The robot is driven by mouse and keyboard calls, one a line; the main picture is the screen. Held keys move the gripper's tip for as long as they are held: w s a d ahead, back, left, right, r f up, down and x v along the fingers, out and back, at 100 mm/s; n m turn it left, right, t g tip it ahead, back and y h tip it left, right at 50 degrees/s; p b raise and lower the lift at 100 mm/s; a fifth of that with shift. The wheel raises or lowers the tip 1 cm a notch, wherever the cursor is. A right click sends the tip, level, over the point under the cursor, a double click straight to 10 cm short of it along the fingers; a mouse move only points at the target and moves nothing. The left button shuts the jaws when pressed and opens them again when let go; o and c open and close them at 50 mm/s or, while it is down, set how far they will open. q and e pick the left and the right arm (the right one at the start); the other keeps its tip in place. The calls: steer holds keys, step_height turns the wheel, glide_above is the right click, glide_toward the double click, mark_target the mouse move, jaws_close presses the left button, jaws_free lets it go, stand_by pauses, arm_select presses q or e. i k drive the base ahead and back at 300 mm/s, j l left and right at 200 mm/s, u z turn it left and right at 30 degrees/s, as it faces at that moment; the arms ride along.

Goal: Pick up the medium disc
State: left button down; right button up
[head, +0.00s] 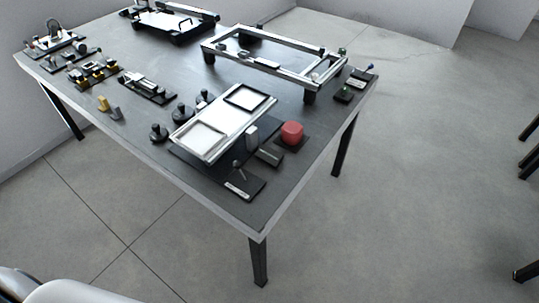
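Several dark knobbed round pieces stand in a row on the dark table (285,185). One is a round piece at the front left (158,133), one is in the middle (184,113), and one is at the back (205,98), beside the silver tray. They look like discs with upright knobs, but they are too small in the picture to tell for sure which is the medium one. Neither of my grippers shows in the head view.
A silver two-part tray (214,159) lies right of the round pieces. A silver frame (262,66) stands behind, and yellow pieces (103,104) lie to the left. Bare floor surrounds the table's front and right.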

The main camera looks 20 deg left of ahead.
mark_target(204, 97)
steer(key=i+j+u, duration=0.4)
steer(key=j, duration=0.25)
steer(key=i+j+u, duration=0.45)
steer(key=i+j, duration=0.1)
steer(key=i, duration=0.05)
